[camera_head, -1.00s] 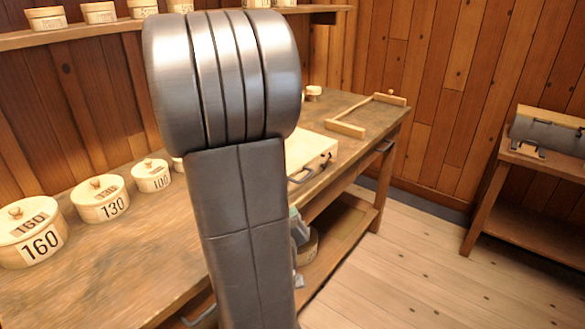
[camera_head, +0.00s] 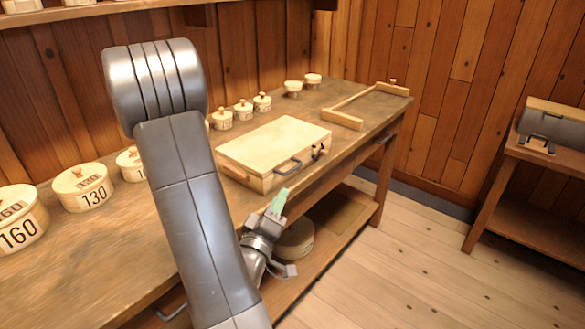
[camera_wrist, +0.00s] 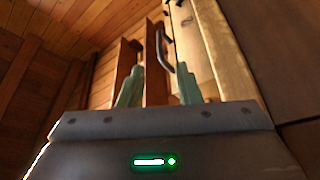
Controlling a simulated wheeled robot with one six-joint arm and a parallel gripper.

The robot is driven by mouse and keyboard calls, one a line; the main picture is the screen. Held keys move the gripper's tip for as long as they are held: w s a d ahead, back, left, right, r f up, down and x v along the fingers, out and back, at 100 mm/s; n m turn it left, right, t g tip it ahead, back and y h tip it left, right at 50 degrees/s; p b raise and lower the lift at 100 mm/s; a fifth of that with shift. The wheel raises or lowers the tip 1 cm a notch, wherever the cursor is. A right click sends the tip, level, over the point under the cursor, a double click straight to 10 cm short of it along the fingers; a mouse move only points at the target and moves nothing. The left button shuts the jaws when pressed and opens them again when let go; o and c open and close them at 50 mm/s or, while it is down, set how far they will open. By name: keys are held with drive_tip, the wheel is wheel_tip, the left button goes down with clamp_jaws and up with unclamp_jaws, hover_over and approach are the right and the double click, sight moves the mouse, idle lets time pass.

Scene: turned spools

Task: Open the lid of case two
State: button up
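A pale wooden case (camera_head: 275,142) lies on the workbench with its lid shut. A dark handle (camera_head: 288,166) and a small dark latch (camera_head: 318,152) are on its front side. I see no number on it. My gripper (camera_head: 279,201) is in front of the bench edge, just short of the case front, below its handle. In the wrist view the two green fingertips (camera_wrist: 159,84) stand apart with nothing held between them.
Round lidded boxes marked 160 (camera_head: 18,232) and 130 (camera_head: 84,187) stand at the left of the workbench (camera_head: 120,240). Several small lidded boxes stand behind the case. A wooden frame (camera_head: 345,118) lies at the far end. A round box (camera_head: 296,240) is on the lower shelf.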

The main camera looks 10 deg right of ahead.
sight(294, 168)
drive_tip(key=p+x, duration=0.2)
drive_tip(key=x, duration=0.9)
drive_tip(key=shift+d, duration=0.1)
drive_tip(key=shift+c, duration=0.2)
clamp_jaws()
